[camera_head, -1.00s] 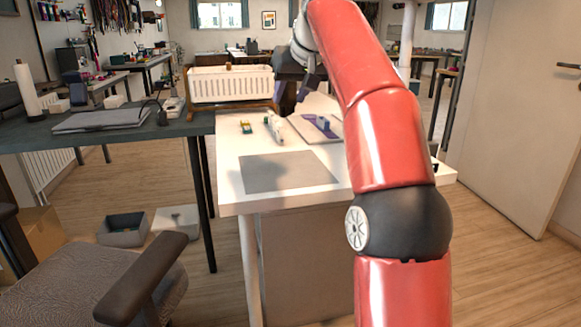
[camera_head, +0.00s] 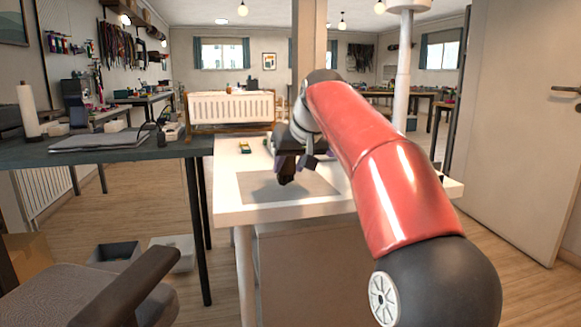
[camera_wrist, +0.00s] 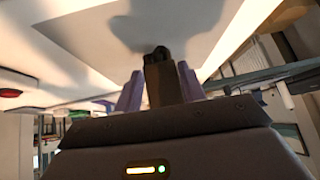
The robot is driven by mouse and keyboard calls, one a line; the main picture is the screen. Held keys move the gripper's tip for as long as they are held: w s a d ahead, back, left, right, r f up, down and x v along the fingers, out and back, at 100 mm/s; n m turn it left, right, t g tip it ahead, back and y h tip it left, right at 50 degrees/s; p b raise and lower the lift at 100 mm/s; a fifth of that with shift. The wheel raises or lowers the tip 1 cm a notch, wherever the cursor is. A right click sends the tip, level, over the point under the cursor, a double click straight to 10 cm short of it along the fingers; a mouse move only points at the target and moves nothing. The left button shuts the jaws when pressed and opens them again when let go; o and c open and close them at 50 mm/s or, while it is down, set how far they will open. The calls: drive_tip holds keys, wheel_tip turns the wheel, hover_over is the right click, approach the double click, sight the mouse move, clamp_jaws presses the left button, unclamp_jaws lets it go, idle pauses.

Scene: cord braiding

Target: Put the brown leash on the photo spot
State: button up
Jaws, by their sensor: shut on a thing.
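The brown leash (camera_wrist: 160,85) is a dark brown bundle with a black end, between the two purple fingers of my gripper (camera_wrist: 160,92) in the wrist view. My gripper is shut on it. In the head view my gripper (camera_head: 287,168) hangs over the grey mat on the white table, which looks like the photo spot (camera_head: 258,190). The leash (camera_head: 286,180) points down toward the mat. Whether its lower end touches the mat cannot be told. My gripper and arm hide part of the mat and the table behind it.
A small green and yellow item (camera_head: 245,147) lies behind the mat. A dark side table (camera_head: 60,152) adjoins on the left, and a chair (camera_head: 95,295) stands at front left.

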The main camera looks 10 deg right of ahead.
drive_tip(key=shift+f, duration=0.1)
drive_tip(key=o, duration=1)
drive_tip(key=shift+c, duration=0.2)
drive_tip(key=shift+r, duration=0.25)
drive_tip(key=p+v, duration=0.2)
drive_tip(key=v, duration=0.9)
drive_tip(key=shift+s+r+p, duration=0.25)
drive_tip(key=shift+s+p, duration=0.05)
drive_tip(key=shift+s, duration=0.05)
